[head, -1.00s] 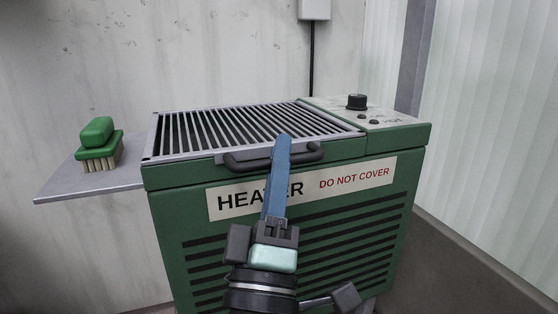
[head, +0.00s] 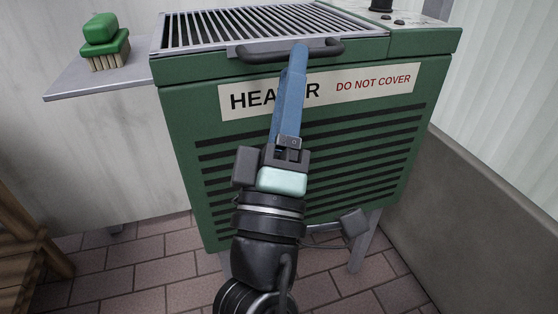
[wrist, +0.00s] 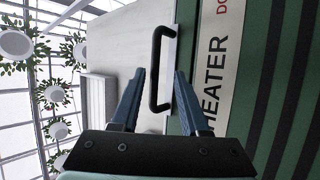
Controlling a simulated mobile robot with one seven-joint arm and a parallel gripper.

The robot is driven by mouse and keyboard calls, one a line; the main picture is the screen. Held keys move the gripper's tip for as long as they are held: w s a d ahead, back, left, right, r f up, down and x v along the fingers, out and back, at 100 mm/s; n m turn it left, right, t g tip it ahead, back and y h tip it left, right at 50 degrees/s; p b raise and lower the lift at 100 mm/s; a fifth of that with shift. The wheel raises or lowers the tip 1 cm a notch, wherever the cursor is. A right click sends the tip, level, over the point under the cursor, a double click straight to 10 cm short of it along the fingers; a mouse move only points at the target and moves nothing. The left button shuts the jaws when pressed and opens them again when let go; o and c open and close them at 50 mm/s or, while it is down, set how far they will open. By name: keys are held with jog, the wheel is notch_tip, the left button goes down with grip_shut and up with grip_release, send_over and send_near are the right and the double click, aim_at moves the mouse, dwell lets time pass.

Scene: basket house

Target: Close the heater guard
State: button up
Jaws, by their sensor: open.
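The heater guard (head: 210,29) is a grey slatted grille that lies flat, as far as I can tell, over the top of the green heater (head: 185,107). Its black bar handle (head: 262,56) runs along its front edge. My gripper (head: 300,48) reaches up from below with blue fingers in front of this handle, partly covering it. In the wrist view the handle (wrist: 155,75) shows between and beyond the two open fingertips (wrist: 160,74). Whether the fingers touch the handle is not clear. The grille's slats are not visible in the wrist view.
A green brush (head: 104,42) stands on a grey side shelf (head: 85,80) left of the heater. A black knob (head: 381,5) sits on the heater's right top. A low wall (head: 470,210) runs along the right. Wooden slats (head: 25,235) stand at lower left.

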jog(key=b+v, duration=0.3)
jog(key=v, duration=0.7)
jog(key=shift+s+r, duration=0.2)
